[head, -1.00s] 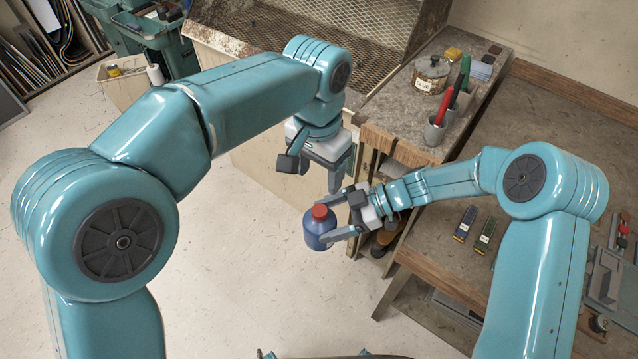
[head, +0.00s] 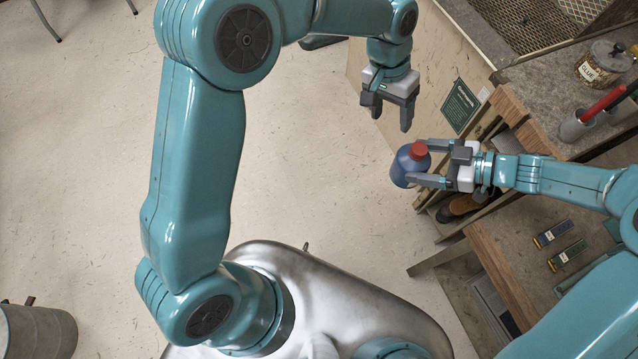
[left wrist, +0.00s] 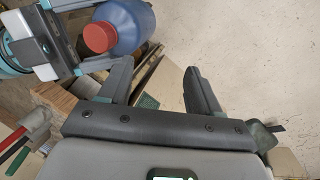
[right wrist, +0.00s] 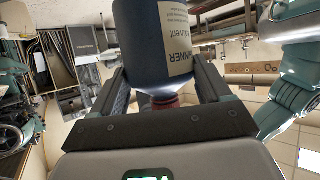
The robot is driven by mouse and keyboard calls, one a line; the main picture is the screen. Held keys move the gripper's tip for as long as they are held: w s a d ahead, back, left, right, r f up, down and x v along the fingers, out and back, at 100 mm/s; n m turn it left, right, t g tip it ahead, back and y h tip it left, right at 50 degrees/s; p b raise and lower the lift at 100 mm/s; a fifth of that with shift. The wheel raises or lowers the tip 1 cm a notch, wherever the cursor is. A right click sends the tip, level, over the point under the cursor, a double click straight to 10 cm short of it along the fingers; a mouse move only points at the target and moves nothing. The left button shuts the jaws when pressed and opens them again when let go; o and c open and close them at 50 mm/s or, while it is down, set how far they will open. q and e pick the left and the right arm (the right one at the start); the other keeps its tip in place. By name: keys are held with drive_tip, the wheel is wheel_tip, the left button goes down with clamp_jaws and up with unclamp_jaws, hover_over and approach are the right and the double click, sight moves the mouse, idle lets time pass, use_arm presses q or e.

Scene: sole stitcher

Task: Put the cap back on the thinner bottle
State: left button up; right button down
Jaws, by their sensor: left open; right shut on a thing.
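The thinner bottle (head: 401,172) is dark blue and roughly upright, with a red cap (head: 419,150) at its neck; I cannot tell how tightly it sits. My right gripper (head: 420,165) is shut on the bottle, with one finger on each side, and holds it off the floor beside the bench. In the right wrist view the bottle (right wrist: 138,45) shows a pale label with part of the word "THINNER". My left gripper (head: 389,114) is open and empty, above the bottle in the head view. In the left wrist view the cap (left wrist: 100,37) lies beyond its left finger, not between the fingers.
The wooden bench (head: 500,270) is on the right, with two small boxes (head: 552,234) on it. A glue pot (head: 598,66) and a metal cup (head: 574,127) with a red-handled tool stand on the upper counter. Open pale floor (head: 310,150) lies left of the bottle.

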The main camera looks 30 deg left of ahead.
drive_tip(key=shift+w+a, duration=0.1)
drive_tip(key=shift+a, duration=0.05)
use_arm(q)
drive_tip(key=s+a+f+n, duration=0.1)
drive_tip(key=s+f, duration=0.2)
drive_tip(key=f, duration=0.3)
drive_tip(key=s+a+f+n+h, duration=0.1)
drive_tip(key=s+a+f, duration=0.1)
drive_tip(key=f, duration=0.3)
drive_tip(key=s+a+f+n, duration=0.1)
drive_tip(key=s+f, duration=0.2)
drive_tip(key=f, duration=0.3)
use_arm(e)
drive_tip(key=shift+s+d, duration=0.2)
drive_tip(key=shift+d, duration=0.05)
drive_tip(key=shift+w+a, duration=0.15)
drive_tip(key=shift+a, duration=0.05)
drive_tip(key=shift+d, duration=0.15)
use_arm(q)
drive_tip(key=s+a+f+n+t, duration=0.1)
drive_tip(key=s+f, duration=0.5)
drive_tip(key=s, duration=0.7)
drive_tip(key=shift+s+a+f+n, duration=0.2)
drive_tip(key=shift+s+a+n, duration=0.2)
drive_tip(key=shift+a, duration=0.25)
use_arm(e)
drive_tip(key=shift+a, duration=0.2)
